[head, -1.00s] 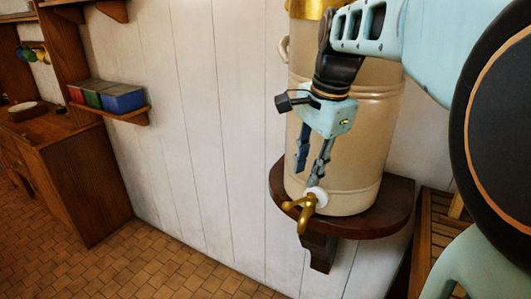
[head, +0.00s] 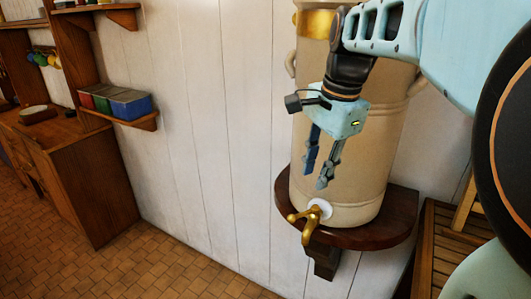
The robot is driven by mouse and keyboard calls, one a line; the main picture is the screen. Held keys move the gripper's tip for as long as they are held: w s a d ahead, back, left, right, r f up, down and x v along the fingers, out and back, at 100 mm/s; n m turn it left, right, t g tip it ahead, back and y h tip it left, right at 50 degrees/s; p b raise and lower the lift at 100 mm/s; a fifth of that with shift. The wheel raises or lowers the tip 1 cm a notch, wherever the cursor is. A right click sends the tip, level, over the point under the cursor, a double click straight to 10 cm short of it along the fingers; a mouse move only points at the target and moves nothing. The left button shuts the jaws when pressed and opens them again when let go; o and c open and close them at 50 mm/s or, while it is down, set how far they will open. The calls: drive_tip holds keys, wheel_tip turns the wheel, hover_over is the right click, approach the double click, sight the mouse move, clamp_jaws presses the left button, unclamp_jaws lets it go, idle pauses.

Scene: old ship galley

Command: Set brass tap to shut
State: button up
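The brass tap (head: 308,222) sticks out from a white collar low on the front of a large cream urn (head: 370,130). Its spout points down and a short handle with a rounded end reaches to the left. I cannot tell from this view whether the tap is open or shut. No water shows. My gripper (head: 317,181) hangs in front of the urn, a little above the tap and apart from it. Its two fingers are spread and hold nothing.
The urn stands on a dark wooden wall shelf (head: 398,215). A slatted wooden bench (head: 445,255) is at lower right. Coloured boxes (head: 122,102) sit on a small shelf at left, above a wooden cabinet (head: 85,185). The floor at lower left is clear.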

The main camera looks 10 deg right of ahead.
drive_tip(key=shift+r, duration=0.1)
wheel_tip(320, 180, up, 12)
drive_tip(key=s+d, duration=0.1)
drive_tip(key=s, duration=0.1)
drive_tip(key=shift+f, duration=0.2)
